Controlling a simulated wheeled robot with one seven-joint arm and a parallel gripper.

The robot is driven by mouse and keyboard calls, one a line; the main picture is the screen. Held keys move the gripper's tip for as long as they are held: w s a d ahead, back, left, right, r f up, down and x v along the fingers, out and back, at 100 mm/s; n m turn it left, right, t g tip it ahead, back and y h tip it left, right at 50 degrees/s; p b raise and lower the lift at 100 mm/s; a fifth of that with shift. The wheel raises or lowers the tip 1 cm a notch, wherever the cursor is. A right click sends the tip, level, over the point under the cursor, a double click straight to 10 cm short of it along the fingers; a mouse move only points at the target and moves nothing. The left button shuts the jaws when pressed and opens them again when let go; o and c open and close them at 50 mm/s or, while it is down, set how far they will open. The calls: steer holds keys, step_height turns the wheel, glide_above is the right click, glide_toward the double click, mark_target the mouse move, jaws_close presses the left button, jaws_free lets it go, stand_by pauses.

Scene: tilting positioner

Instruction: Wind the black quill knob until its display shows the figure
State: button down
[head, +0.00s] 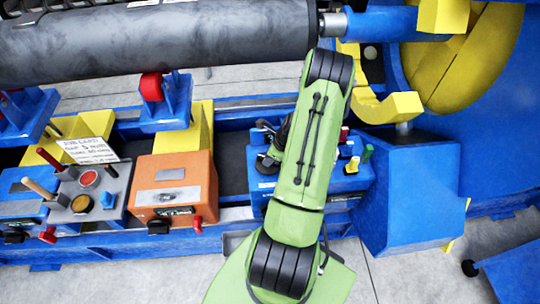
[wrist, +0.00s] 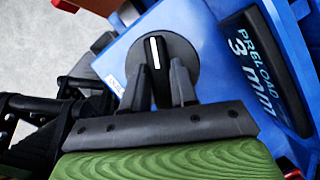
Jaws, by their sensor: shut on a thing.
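The black round knob (wrist: 178,48) with a white pointer line sits on a blue box (wrist: 215,35) in the wrist view. My gripper (wrist: 160,72) is shut on the knob's raised grip bar, one finger on each side. The pointer line points nearly straight up in the picture. The dark display (wrist: 262,75) right of the knob reads "PRELOAD 3 mm". In the head view the blue box (head: 350,182) stands behind and beside my green arm, which hides much of it. A white job card (head: 88,150) stands at the left; its small lines are hard to read, one seems to hold a 5.
An orange box (head: 172,190) with a black knob and a red lever stands left of the blue box. A grey panel (head: 95,195) with levers and buttons is farther left. A large grey roller (head: 160,40) spans above. Blue and yellow machinery (head: 405,190) closes off the right.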

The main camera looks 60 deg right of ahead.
stand_by(0.3)
steer(key=c, duration=1)
jaws_free()
steer(key=shift+o, duration=0.2)
steer(key=shift+r, duration=0.1)
steer(key=p+v, duration=0.3)
steer(key=v, duration=1.2)
steer(key=shift+a+r, duration=0.15)
steer(key=shift+r, duration=0.15)
steer(key=shift+s, duration=0.15)
